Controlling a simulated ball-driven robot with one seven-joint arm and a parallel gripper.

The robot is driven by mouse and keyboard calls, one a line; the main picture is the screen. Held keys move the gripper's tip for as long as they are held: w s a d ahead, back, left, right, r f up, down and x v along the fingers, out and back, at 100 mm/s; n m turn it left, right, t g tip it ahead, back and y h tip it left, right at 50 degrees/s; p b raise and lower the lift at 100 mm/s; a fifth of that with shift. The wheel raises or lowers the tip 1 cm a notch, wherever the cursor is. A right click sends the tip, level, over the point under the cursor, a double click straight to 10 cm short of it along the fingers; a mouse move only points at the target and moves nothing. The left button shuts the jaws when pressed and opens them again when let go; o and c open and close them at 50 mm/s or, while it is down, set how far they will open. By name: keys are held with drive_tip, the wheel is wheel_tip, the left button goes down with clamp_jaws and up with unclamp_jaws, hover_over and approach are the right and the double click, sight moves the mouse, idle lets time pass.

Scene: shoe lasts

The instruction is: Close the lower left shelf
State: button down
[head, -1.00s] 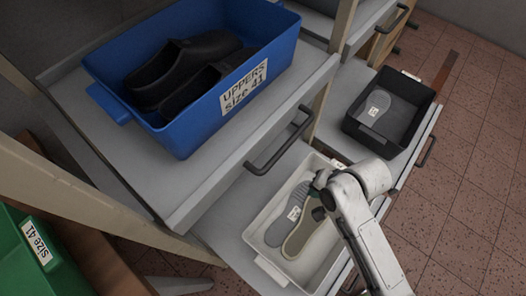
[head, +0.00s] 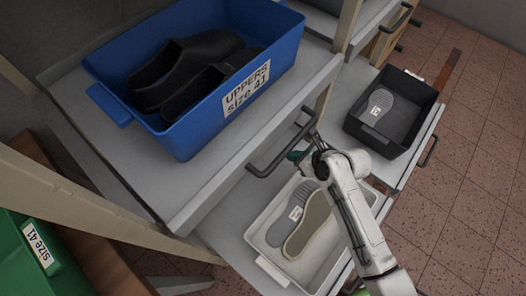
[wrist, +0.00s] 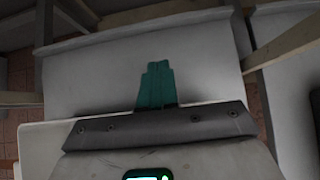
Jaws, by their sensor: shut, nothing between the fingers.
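The lower left shelf (head: 218,226) is a grey pull-out board, out from under the upper left shelf. A white bin (head: 263,262) stands on it, holding two grey shoe soles, one with a label. My gripper (head: 293,156) has teal fingers and is above the back end of the white bin, close beside the dark handle (head: 283,147) of the upper shelf. I cannot tell whether it touches that handle. In the wrist view the teal fingers (wrist: 157,70) are together and empty over a pale flat surface. My arm hides the shelf's right front part and its handle.
The upper left shelf (head: 190,195) is also out and carries a blue bin (head: 215,112) with black shoes. To the right, a lower shelf carries a black bin (head: 408,137) with a sole. A green bin (head: 18,262) is at lower left. Tiled floor (head: 470,200) is free at right.

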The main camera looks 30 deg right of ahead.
drive_tip(key=b, duration=0.4)
approach(263, 157)
drive_tip(key=w, duration=0.2)
drive_tip(key=w+a+f, duration=0.1)
drive_tip(key=w, duration=0.1)
drive_tip(key=w+a+f, duration=0.1)
drive_tip(key=w, duration=0.1)
drive_tip(key=shift+w+a+f, duration=0.15)
drive_tip(key=shift+w+f, duration=0.05)
drive_tip(key=shift+w, duration=0.05)
drive_tip(key=shift+w, duration=0.1)
